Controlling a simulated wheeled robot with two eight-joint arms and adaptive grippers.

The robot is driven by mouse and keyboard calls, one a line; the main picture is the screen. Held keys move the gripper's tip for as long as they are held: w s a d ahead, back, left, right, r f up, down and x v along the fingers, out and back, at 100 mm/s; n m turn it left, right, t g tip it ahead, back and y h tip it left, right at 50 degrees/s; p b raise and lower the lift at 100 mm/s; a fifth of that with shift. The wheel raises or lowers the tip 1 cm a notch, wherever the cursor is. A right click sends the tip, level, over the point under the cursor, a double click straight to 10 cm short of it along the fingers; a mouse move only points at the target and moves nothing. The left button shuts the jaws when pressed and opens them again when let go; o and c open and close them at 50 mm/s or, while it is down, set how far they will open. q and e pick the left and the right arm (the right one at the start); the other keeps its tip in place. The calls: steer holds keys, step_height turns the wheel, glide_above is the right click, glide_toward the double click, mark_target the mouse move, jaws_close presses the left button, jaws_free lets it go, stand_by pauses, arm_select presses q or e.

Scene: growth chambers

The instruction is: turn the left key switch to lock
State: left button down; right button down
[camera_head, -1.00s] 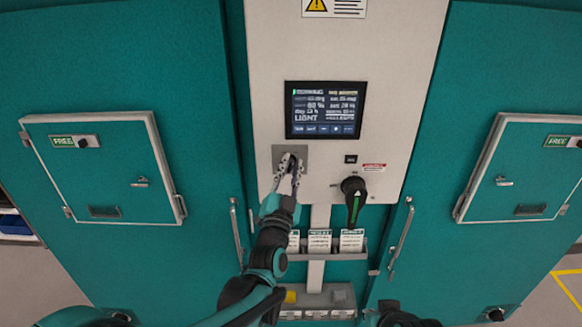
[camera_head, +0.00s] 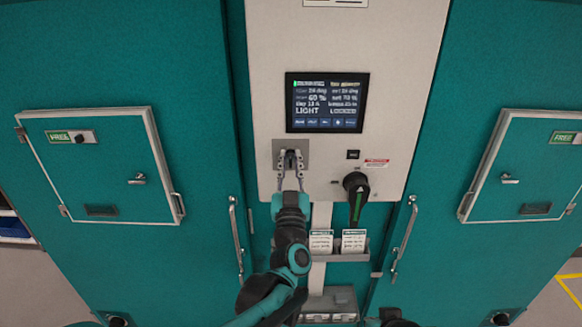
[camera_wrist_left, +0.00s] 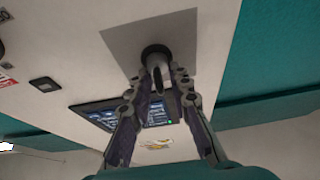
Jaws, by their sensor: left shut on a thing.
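The key switch (camera_head: 291,159) sits on a square grey plate (camera_head: 304,145) on the pale panel, below the left part of the display. A dark round collar and key (camera_wrist_left: 155,60) show in the left wrist view. My left gripper (camera_head: 291,158) reaches it from below, with one finger on each side. It is shut on the key, and the fingers (camera_wrist_left: 158,88) hide part of it. I cannot read the switch's position marks.
A lit display (camera_head: 326,102) is above the switch. A black rotary handle with a green stripe (camera_head: 356,194) is to the right. Card holders (camera_head: 338,244) hang below the panel. Long door handles (camera_head: 236,238) (camera_head: 404,240) stand on both sides, on teal doors.

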arm_select(q)
steer(key=n+y, duration=0.2)
steer(key=n, duration=0.2)
steer(key=shift+f+b, duration=0.1)
steer(key=shift+b, duration=0.25)
steer(key=shift+a+n+g+y, duration=0.1)
steer(key=shift+n+g+y, duration=0.15)
steer(key=shift+n+y, duration=0.6)
steer(key=shift+a+n+g+y, duration=0.1)
steer(key=shift+n+g+y, duration=0.15)
steer(key=shift+n, duration=1.2)
steer(key=c, duration=1.7)
jaws_free()
steer(key=v, duration=1.2)
steer(key=shift+d, duration=0.15)
